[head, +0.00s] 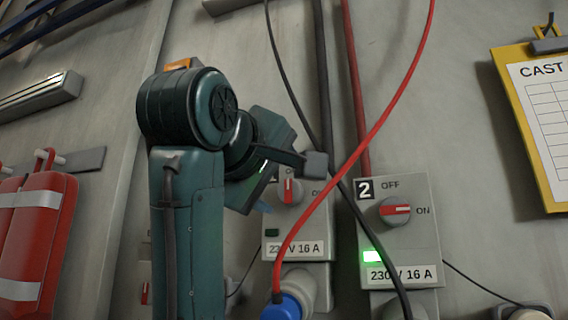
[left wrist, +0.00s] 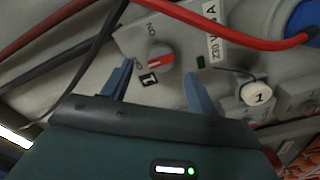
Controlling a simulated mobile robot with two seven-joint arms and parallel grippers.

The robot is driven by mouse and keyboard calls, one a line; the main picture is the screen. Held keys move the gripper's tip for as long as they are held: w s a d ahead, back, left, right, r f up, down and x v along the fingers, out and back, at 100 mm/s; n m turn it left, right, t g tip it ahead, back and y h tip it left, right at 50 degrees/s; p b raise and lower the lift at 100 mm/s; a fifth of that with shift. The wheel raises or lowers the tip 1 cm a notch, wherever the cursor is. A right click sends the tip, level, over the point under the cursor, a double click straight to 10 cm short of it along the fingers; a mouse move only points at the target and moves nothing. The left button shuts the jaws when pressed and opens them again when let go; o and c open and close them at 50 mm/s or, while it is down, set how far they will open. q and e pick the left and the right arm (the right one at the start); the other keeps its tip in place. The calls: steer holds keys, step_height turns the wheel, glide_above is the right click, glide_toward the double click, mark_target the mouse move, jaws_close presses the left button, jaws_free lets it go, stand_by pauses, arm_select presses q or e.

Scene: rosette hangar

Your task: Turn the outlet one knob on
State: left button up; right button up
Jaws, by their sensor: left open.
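The outlet one knob (head: 290,191) is a grey dial with a red and white bar, on a grey box (head: 300,225) marked 230 V 16 A. The bar stands upright in the head view, and the small lamp (head: 272,233) below is dark. My left gripper (head: 264,204) is close to the box, partly hiding its left side. In the left wrist view the knob (left wrist: 160,58) and its "1" label show between and beyond the blue fingers of the left gripper (left wrist: 158,68). The fingers are apart and empty; whether they touch the knob is unclear. My right gripper is not in view.
Outlet two (head: 414,230) is at right, its knob (head: 396,211) pointing to ON, lamp green. A blue plug (head: 284,307) sits below.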

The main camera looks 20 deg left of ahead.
mark_target(288, 191)
arm_select(q)
steer(key=w, duration=0.2)
steer(key=shift+w+d+p, duration=0.1)
steer(key=shift+w+p, duration=0.2)
steer(key=shift+w, duration=0.55)
steer(key=shift+f, duration=0.1)
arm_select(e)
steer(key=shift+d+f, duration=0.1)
arm_select(q)
steer(key=shift+c, duration=0.6)
steer(key=c, duration=0.9)
steer(key=shift+o, duration=0.2)
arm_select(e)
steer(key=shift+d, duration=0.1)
